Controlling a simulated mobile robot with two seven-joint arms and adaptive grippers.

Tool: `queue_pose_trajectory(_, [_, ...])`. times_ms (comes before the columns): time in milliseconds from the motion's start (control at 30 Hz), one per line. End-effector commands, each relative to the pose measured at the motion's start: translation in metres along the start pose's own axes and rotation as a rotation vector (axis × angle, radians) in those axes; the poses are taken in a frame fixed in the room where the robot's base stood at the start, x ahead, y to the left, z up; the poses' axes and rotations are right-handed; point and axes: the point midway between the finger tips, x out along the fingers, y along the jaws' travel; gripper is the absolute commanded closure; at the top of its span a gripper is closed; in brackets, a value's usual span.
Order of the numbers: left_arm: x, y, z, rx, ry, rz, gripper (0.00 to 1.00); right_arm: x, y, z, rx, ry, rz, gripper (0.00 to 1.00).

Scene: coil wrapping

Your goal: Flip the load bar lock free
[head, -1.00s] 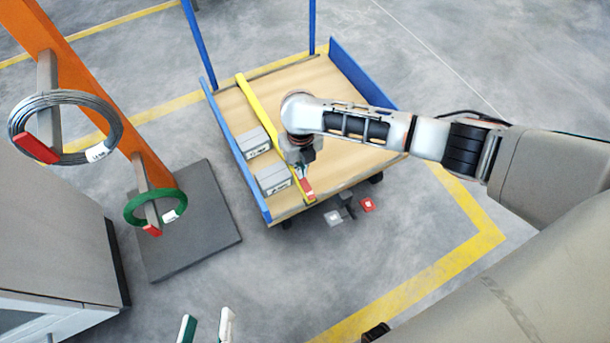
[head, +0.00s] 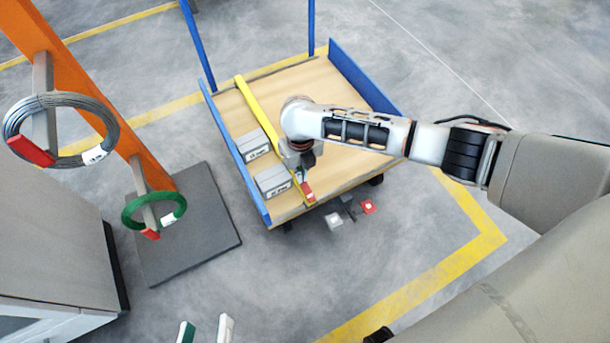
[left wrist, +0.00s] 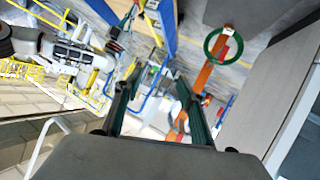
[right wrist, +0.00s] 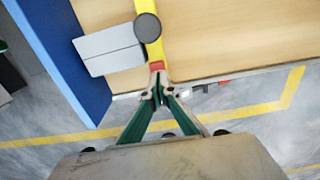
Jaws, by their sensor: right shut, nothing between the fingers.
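The yellow load bar (head: 262,112) lies across the wooden deck of the blue-sided cart. Its red lock (head: 308,190) is at the bar's near end; it also shows in the right wrist view (right wrist: 157,66), along with the yellow bar (right wrist: 153,52) and a round grey knob (right wrist: 148,27) on it. My right gripper (right wrist: 157,94) is shut and empty, its fingertips close to the red lock; I cannot tell if they touch. In the head view the arm partly hides this gripper. My left gripper (head: 205,330) is open and empty at the bottom edge, away from the cart; its spread fingers frame the left wrist view (left wrist: 158,95).
Two grey labelled boxes (head: 272,181) sit between the bar and the cart's left blue wall (head: 236,155). A pedal-like part with a red pad (head: 368,206) is below the cart's near edge. An orange post (head: 90,90) carries grey and green coils. A grey cabinet (head: 50,240) stands left.

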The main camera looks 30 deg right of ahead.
Motion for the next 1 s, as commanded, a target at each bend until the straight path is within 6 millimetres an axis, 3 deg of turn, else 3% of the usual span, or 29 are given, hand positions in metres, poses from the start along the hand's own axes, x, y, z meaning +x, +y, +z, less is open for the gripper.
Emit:
queue_pose_trajectory(33, [-0.001, -0.001, 0.032, 0.015, -0.065, -0.002, 0.6, 0.01, 0.0, -0.005, 0.0, 0.012, 0.001, 1.0])
queue_pose_trajectory(567, [-0.002, -0.003, 0.039, 0.015, -0.078, -0.004, 0.6, 0.019, 0.0, -0.007, 0.0, 0.014, 0.0, 1.0])
queue_pose_trajectory(1000, [-0.001, 0.0, 0.011, 0.036, -0.028, 0.001, 0.6, -0.005, 0.0, -0.003, -0.001, 0.007, 0.001, 1.0])
